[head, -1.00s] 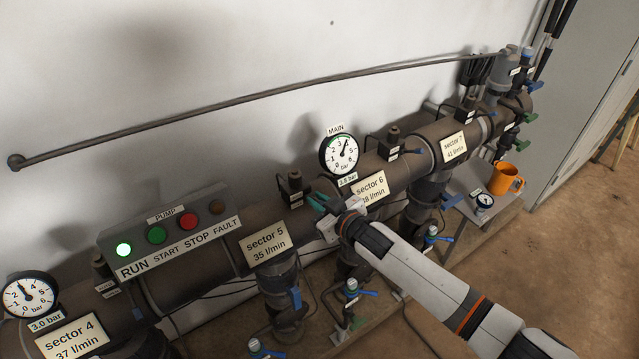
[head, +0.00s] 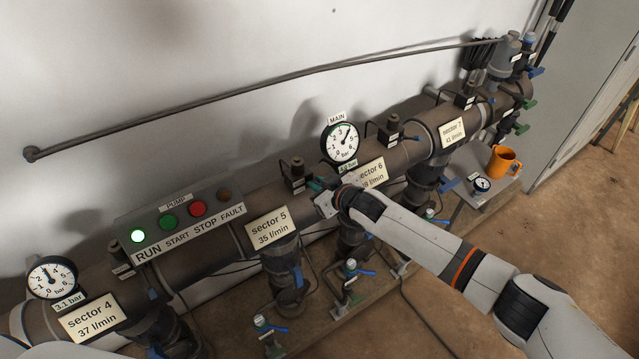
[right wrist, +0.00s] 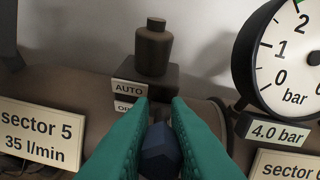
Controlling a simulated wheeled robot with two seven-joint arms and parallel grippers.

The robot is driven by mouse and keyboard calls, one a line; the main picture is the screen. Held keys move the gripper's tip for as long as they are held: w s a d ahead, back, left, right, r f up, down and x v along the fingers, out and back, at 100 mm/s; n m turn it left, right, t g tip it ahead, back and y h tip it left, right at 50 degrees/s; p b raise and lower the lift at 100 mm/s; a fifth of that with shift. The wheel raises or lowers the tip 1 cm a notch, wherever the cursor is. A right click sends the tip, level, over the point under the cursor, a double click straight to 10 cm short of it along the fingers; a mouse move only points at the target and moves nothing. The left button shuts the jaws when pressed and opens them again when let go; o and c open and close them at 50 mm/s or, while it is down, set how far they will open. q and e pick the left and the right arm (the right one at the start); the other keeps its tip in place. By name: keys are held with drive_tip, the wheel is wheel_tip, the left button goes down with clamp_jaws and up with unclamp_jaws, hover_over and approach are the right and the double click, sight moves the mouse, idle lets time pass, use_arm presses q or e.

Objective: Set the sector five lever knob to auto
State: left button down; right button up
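The sector five lever knob (right wrist: 160,152) is a dark blue faceted piece between my right gripper's teal fingers in the right wrist view. My right gripper (right wrist: 160,104) has a finger on each side of it, and the knob fills the gap, so it looks shut on it. Beyond the tips, the dark valve block has an AUTO label (right wrist: 129,89) above a second label, partly hidden by the left finger. In the head view my right gripper (head: 317,186) is at this valve (head: 298,178), right of the sector 5 plate (head: 272,229). The fingers hide the knob there. My left gripper is out of view.
The main gauge (head: 342,143) stands close right of the gripper, reading 4.0 bar in the wrist view. The pump box (head: 182,222) is to the left with a lit RUN lamp. The sector 6 valve (head: 391,128) and an orange mug (head: 502,161) are farther right.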

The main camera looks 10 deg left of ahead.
drive_tip(key=o, duration=0.4)
drive_tip(key=b+v, duration=0.1)
drive_tip(key=v, duration=1.1)
